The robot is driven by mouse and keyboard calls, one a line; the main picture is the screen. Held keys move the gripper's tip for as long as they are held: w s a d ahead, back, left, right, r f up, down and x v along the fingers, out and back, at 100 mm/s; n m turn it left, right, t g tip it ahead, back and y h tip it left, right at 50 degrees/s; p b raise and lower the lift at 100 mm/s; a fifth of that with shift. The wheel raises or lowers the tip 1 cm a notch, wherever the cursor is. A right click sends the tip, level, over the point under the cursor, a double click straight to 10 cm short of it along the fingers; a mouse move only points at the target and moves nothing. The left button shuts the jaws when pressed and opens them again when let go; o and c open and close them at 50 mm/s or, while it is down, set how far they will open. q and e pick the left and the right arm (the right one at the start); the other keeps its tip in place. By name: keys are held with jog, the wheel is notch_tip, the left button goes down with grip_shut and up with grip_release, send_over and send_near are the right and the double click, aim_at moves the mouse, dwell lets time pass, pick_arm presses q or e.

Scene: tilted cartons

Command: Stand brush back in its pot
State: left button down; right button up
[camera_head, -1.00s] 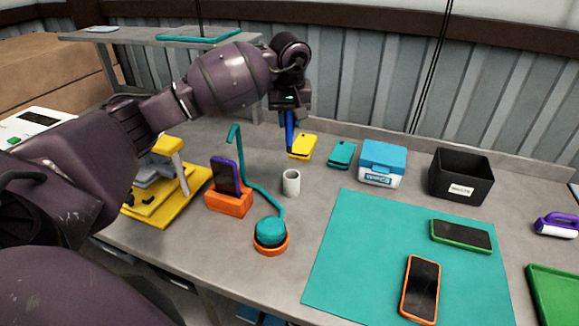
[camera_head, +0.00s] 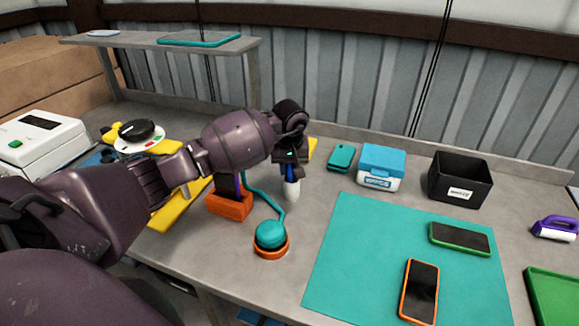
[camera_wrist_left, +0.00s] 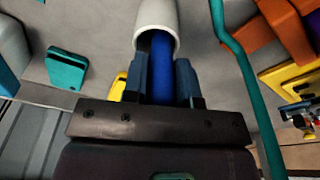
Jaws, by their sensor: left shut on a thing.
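The blue brush (camera_wrist_left: 162,72) is held between the fingers of my left gripper (camera_wrist_left: 170,80) in the left wrist view. Its far end passes inside the rim of the white pot (camera_wrist_left: 157,14). In the head view the pot (camera_head: 291,191) stands upright on the grey table, and my left gripper (camera_head: 290,170) is right above it. Only a little blue of the brush (camera_head: 290,178) shows there between gripper and pot. Whether the brush touches the pot's bottom is hidden. My right gripper is in neither view.
An orange stand (camera_head: 229,205) and a teal lamp (camera_head: 270,235) are close to the pot's left and front. A yellow case, mostly hidden, and a teal case (camera_head: 341,158) lie behind. A teal mat (camera_head: 350,260) with two phones is to the right.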

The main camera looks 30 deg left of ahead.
pick_arm(q)
jog(key=shift+f, duration=0.1)
jog(key=c, duration=1.4)
grip_release()
jog(key=o, duration=0.5)
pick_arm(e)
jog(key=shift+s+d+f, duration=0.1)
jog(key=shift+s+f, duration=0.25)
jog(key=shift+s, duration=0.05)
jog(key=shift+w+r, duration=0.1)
pick_arm(q)
jog(key=shift+r, duration=0.45)
notch_tip(320, 180, up, 11)
jog(key=s+d, duration=0.1)
jog(key=shift+s+r+b, duration=0.15)
jog(key=shift+s+b, duration=0.05)
jog(key=shift+b, duration=0.15)
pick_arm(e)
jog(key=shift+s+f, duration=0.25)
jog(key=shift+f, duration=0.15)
